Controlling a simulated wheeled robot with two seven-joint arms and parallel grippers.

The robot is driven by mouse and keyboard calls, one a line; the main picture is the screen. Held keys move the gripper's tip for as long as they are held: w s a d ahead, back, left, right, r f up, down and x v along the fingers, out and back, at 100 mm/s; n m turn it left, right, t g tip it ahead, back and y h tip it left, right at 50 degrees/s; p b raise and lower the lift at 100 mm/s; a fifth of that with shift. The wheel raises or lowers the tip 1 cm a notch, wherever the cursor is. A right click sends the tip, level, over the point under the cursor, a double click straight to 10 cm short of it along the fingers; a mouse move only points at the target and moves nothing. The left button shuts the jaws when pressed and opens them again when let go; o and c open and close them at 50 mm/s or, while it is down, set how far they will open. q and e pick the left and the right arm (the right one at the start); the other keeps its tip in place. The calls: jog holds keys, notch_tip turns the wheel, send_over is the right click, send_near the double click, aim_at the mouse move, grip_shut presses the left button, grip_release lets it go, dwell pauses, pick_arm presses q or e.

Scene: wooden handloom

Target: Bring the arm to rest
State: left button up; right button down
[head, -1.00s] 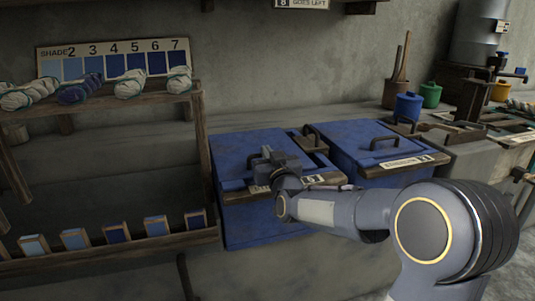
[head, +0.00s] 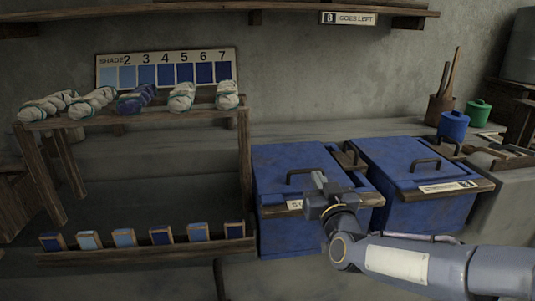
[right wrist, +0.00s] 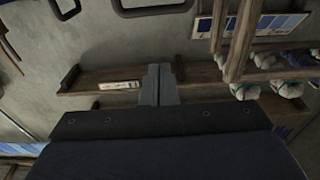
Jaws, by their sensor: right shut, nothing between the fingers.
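My right arm comes in from the lower right in the head view. Its gripper (head: 319,182) is shut and empty. It shows in front of the left blue vat (head: 280,232), near the lid's front edge, and covers part of that vat's label. I cannot tell whether it touches the vat. In the right wrist view the two fingers (right wrist: 159,82) are together with nothing between them. My left gripper is not in view.
A second blue vat (head: 419,213) stands to the right. A wooden rack (head: 246,170) at left holds yarn skeins (head: 181,96) above and several blue sample blocks (head: 161,235) below. A shade chart (head: 165,70) stands behind. Blue (head: 453,125) and green (head: 478,112) pots are at right.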

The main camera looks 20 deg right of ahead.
jog(key=s+a+f+g+y, duration=0.3)
jog(key=s+a+f+g, duration=0.15)
jog(key=s, duration=0.45)
jog(key=s+a+f+g+y, duration=0.2)
jog(key=s+a+f+g, duration=0.3)
jog(key=s, duration=0.3)
jog(key=s+a+f+g+y, duration=0.35)
jog(key=s+f, duration=0.25)
jog(key=s, duration=0.3)
notch_tip(320, 180, up, 32)
jog(key=n+p, duration=0.1)
jog(key=p, duration=3)
jog(key=shift+a+f, duration=0.15)
jog(key=shift+a, duration=0.25)
jog(key=shift+s, duration=0.1)
